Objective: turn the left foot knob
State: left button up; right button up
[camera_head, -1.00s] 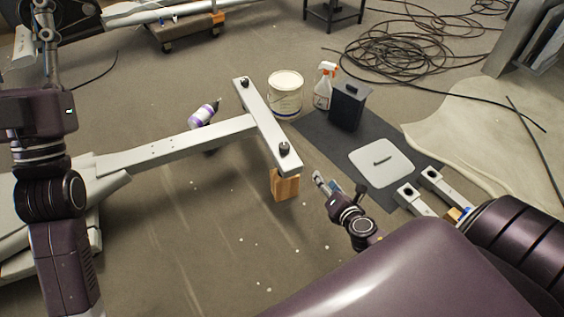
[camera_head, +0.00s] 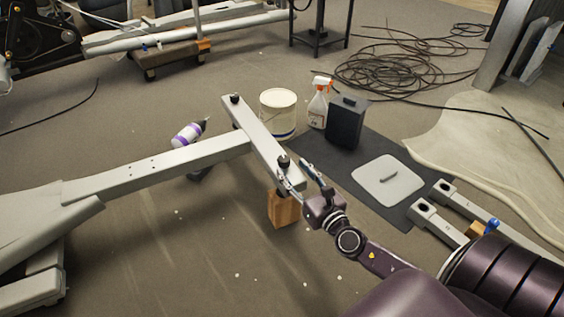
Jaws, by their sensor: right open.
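A grey crossbar (camera_head: 258,137) of the elliptical's frame carries two black foot knobs. One knob (camera_head: 235,98) stands at its far end and the other knob (camera_head: 283,161) at its near end. My right gripper (camera_head: 301,171) is open at the near end, its fingers apart and pointing toward the near knob. One finger is close beside this knob; I cannot tell whether they touch. The far knob is clear of the gripper. My left gripper is not in view.
A wooden block (camera_head: 284,209) sits under the crossbar's near end. A white bucket (camera_head: 278,113), a spray bottle (camera_head: 319,103) and a black box (camera_head: 346,122) stand behind it. A purple-banded bottle (camera_head: 187,135) lies left. A white lid (camera_head: 387,180) lies on the dark mat (camera_head: 416,200).

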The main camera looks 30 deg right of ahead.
aim_at(287, 163)
jog(key=w, duration=0.6)
jog(key=shift+d, duration=0.2)
